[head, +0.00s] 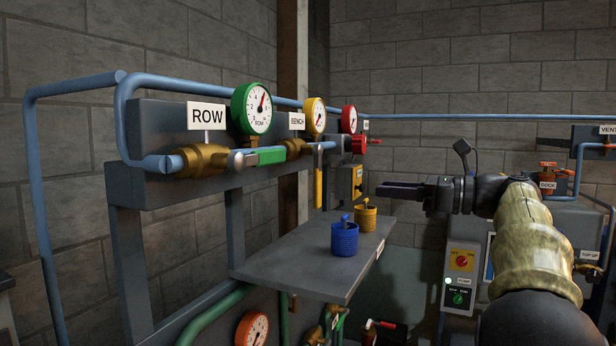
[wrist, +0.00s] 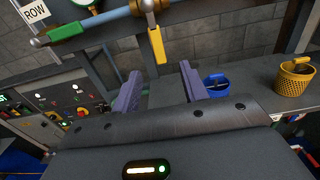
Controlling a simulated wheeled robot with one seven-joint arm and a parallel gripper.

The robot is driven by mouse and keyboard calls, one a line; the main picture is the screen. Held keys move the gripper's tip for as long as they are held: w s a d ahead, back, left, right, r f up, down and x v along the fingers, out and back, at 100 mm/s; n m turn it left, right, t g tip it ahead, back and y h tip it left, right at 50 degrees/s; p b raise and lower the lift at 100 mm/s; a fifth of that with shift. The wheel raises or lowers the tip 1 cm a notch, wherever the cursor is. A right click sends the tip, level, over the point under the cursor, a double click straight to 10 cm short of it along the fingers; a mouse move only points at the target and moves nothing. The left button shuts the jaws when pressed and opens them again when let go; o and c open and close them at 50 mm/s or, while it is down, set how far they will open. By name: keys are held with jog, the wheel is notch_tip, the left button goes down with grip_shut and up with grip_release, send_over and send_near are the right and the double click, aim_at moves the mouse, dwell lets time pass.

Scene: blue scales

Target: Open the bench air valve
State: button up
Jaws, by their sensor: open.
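The bench air valve has a brass body (head: 293,149) on the blue pipe, under the yellow gauge and by the BENCH sign (head: 297,121). Its yellow handle (head: 318,187) hangs straight down, across the pipe. In the wrist view the yellow handle (wrist: 156,45) shows ahead, between the lines of the fingers and apart from them. My gripper (head: 385,190) is to the right of the handle in the head view, fingers pointing left. In the wrist view my gripper (wrist: 162,82) is open with nothing between its purple fingers.
The ROW valve's green handle (head: 266,157) lies along the pipe to the left. A red valve (head: 358,145) is to the right. Below, a grey shelf (head: 290,272) holds a blue cup (head: 344,240) and a yellow cup (head: 366,220). A yellow box (head: 346,184) stands behind.

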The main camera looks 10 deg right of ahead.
aim_at(320, 185)
jog(key=p+x, duration=0.2)
jog(key=x, duration=0.6)
jog(key=p+x, duration=0.3)
jog(key=x, duration=0.5)
jog(key=shift+s+a+p, duration=0.25)
jog(key=shift+a+p, duration=0.05)
jog(key=shift+w+a+f, duration=0.1)
jog(key=shift+w+a, duration=0.35)
jog(key=shift+a, duration=0.05)
jog(key=shift+s, duration=0.1)
grip_shut()
